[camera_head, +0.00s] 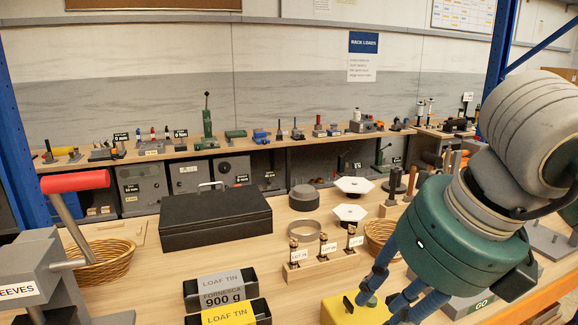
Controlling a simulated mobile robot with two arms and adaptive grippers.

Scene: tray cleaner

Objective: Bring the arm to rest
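My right arm comes in from the right, with a grey link and a green wrist. My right gripper (392,301), with blue fingers, points down and left over the front of the workbench (240,250). Its fingers stand apart and I see nothing held between them. The lower fingers are partly cut off by the bottom edge. My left arm and gripper are not in view.
A black case (215,222) lies at centre left. Loaf tins (226,287) stand in front, near a wooden holder (322,265) with lot tags. Wicker baskets stand left (100,262) and right (381,241). A grey press with a red handle (75,181) rises at left.

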